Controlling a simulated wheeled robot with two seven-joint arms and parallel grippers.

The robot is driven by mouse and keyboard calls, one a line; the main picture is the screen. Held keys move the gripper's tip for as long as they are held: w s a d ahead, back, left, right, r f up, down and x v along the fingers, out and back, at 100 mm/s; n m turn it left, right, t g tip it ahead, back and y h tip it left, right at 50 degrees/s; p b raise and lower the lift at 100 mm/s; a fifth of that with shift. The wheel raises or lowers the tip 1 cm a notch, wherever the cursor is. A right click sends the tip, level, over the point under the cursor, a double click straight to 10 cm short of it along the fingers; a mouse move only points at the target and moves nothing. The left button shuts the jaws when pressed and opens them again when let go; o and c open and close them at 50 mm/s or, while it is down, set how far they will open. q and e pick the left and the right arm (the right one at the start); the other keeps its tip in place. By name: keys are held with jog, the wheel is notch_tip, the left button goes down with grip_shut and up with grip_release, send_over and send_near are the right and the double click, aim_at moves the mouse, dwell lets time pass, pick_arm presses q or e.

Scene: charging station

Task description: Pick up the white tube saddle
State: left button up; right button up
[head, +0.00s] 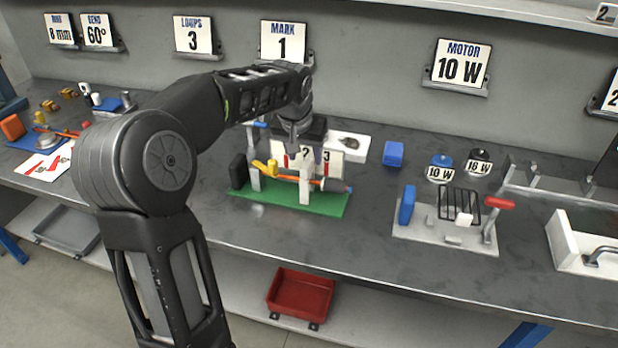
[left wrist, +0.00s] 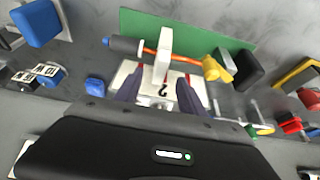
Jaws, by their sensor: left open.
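The right-hand post (head: 306,186), beside the dark end, appears to be the white tube saddle. It also shows in the left wrist view (left wrist: 165,45), across the orange rod. My left gripper (head: 296,148) is open above and behind the green base. No contact is visible. My right gripper is out of view.
A yellow part (head: 272,167) and a black block (head: 238,170) stand at the base's left. A blue block (head: 393,153) lies behind to the right. A pale fixture plate (head: 420,236) with a wire rack stands farther right, past bare bench.

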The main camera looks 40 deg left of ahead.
aim_at(307, 180)
pick_arm(q)
jog(key=shift+x, duration=1.3)
jog(key=shift+p+x, duration=0.6)
jog(key=shift+x, duration=2.05)
grip_shut()
